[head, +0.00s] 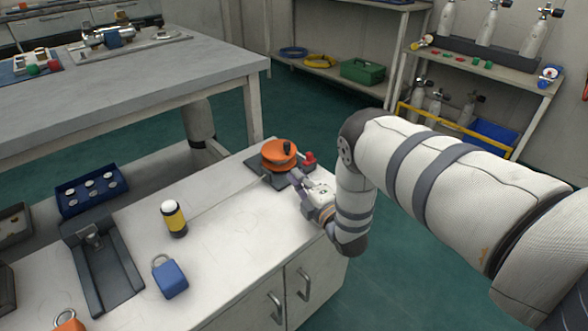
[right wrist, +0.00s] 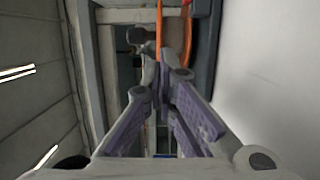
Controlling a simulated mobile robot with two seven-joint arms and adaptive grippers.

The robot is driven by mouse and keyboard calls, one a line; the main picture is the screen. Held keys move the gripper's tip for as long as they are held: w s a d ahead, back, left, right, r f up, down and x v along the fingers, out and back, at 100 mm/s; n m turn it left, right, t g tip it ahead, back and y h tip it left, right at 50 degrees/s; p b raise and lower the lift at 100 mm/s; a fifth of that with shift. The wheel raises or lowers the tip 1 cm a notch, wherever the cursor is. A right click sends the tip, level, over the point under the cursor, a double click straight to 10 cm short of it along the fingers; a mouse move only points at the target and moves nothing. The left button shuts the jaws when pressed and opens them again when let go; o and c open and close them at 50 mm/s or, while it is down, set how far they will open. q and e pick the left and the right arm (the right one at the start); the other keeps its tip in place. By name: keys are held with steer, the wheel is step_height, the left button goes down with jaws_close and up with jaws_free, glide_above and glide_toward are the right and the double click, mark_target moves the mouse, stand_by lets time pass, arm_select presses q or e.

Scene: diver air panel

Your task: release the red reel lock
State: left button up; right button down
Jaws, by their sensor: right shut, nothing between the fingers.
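The orange reel (head: 277,155) with a dark knob on top sits on a dark base plate at the far right end of the white counter. The red reel lock (head: 309,159) stands just right of the reel. My right gripper (head: 297,176) is shut and empty, in front of the reel and the lock. In the head view its tips look close to the reel's base; I cannot tell whether they touch. In the right wrist view the gripper (right wrist: 160,68) points toward the orange reel edge (right wrist: 187,35); I cannot make out the red lock there. My left gripper is not in view.
On the counter (head: 225,245) stand a yellow-and-black canister (head: 174,218), a blue padlock (head: 170,277) and a dark grey channel-shaped fixture (head: 118,262). A blue tray (head: 91,192) lies at the left. A grey table (head: 150,85) stands behind. The counter's middle is clear.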

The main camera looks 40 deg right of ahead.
steer(key=s, duration=0.6)
steer(key=shift+s+a+f+p, duration=0.1)
steer(key=shift+s+a+p, duration=0.1)
steer(key=shift+s+p, duration=0.1)
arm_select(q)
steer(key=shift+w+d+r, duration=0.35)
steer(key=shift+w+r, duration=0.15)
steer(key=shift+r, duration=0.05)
